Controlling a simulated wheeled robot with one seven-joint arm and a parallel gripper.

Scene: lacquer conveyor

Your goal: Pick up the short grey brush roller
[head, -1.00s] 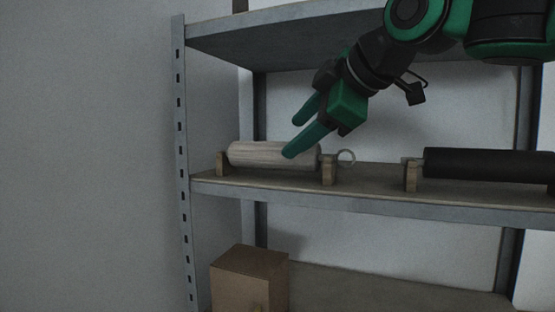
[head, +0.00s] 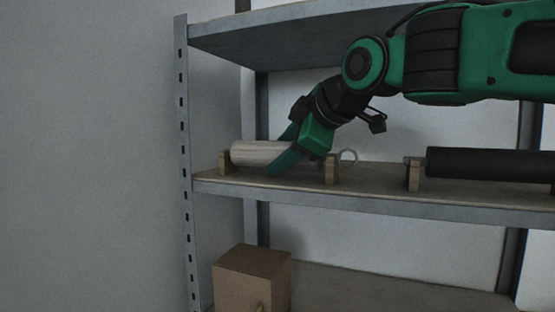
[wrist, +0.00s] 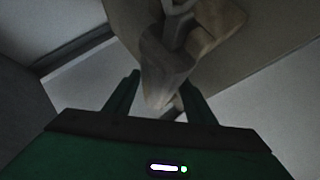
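The short grey brush roller (head: 252,152) lies across two wooden cradle blocks on the middle shelf in the head view. A metal ring (head: 348,157) sits at its right end. My gripper (head: 279,158) has come down over the roller's right part, with one finger in front of it and the other behind. In the wrist view my gripper (wrist: 160,88) is open, with the roller (wrist: 163,68) between its fingers. A gap shows beside the left finger; contact on the right is hard to tell. The roller's far side is partly hidden.
A longer black roller (head: 490,164) rests to the right on the same shelf (head: 380,200). Wooden blocks (head: 331,169) stand close to my fingers. The upper shelf (head: 290,38) is above my arm. A cardboard box (head: 250,278) stands below.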

